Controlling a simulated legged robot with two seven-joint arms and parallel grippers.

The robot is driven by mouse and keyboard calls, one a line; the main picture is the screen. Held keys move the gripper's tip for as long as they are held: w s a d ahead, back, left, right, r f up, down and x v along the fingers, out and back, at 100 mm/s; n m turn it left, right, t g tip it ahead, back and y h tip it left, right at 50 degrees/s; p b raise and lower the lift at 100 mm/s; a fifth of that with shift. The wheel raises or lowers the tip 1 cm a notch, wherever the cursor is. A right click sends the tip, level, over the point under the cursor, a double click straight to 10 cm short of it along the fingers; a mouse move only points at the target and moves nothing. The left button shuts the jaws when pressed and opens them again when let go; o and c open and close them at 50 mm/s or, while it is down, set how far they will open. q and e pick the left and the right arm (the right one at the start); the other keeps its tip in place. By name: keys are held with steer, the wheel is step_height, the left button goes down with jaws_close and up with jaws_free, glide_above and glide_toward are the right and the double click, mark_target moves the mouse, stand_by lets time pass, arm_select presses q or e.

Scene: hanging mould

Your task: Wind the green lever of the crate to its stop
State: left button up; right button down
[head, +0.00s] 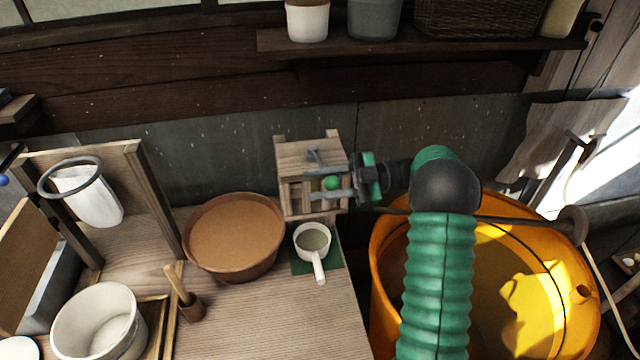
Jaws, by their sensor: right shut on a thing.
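The small wooden crate (308,152) stands at the back right of the wooden table, near the wall. It has a slatted front and a grey metal fitting on its top. The green lever's round knob (332,183) shows at the crate's front right. My right gripper (342,184) reaches in from the right, with its fingers shut on the green lever, one above and one below the knob. The fingers and wrist hide the rest of the lever and part of the crate's right side. My left gripper is not in view.
A brown bowl (235,236) stands left of the crate. A white cup with a handle (312,240) sits on a green mat in front of it. A large yellow tub (388,262) is under my right arm. A shelf with pots (420,40) runs along the wall above.

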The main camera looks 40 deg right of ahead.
steer(key=shift+f, duration=0.45)
steer(key=c, duration=1)
jaws_free()
steer(key=shift+s+r, duration=0.1)
steer(key=shift+w+d, duration=0.15)
steer(key=shift+w, duration=0.1)
steer(key=v, duration=1.7)
